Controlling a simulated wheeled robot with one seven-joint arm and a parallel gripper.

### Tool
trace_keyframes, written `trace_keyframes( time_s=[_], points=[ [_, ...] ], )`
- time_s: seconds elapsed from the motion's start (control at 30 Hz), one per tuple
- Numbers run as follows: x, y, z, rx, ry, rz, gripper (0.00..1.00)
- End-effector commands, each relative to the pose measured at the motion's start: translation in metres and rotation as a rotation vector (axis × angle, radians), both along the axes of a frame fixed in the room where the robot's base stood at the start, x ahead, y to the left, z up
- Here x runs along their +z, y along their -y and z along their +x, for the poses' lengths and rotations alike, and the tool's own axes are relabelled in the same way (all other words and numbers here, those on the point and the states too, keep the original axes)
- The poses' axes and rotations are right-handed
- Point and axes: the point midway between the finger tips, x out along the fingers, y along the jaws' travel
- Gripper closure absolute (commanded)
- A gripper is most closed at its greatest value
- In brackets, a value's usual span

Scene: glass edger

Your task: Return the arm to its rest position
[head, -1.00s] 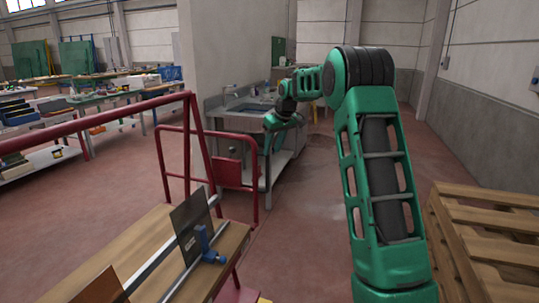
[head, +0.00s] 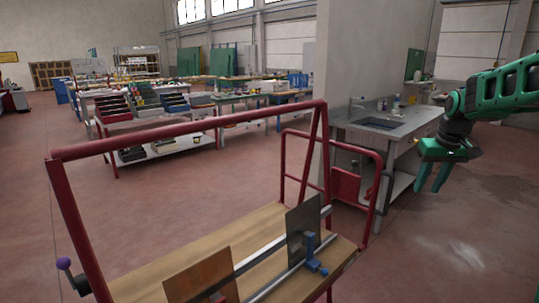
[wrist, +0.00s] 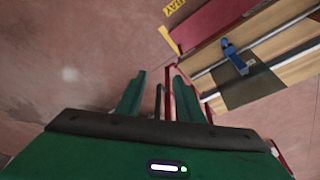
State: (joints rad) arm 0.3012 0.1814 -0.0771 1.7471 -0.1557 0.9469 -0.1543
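My green gripper (head: 434,178) hangs at the right of the head view, fingers pointing down, in front of the sink bench. In the wrist view its two fingers (wrist: 158,98) stand apart with nothing held between them; floor and part of a red frame show beyond. The upper part of my arm is outside the head view.
A red-framed wooden bench (head: 150,290) stands close in front, with a dark plate (head: 301,232), a brown plate (head: 200,278) and a blue clamp (head: 314,262). A steel sink bench (head: 385,122) stands behind the gripper.

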Motion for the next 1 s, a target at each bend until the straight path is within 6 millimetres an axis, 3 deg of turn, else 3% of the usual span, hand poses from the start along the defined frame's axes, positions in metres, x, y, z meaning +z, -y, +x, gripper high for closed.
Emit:
trace_keyframes(
  time_s=[0.03,0.27,0.6,0.8,1.0],
  points=[
    [0.002,-0.003,-0.027,-0.033,-0.015,0.002,0.66],
    [-0.005,-0.014,-0.143,-0.18,-0.088,0.019,0.66],
    [-0.047,-0.045,-0.313,-0.38,-0.195,0.064,0.66],
    [-0.073,-0.061,-0.376,-0.451,-0.24,0.086,0.66],
    [-0.082,-0.066,-0.395,-0.471,-0.255,0.093,0.66]
  ],
)
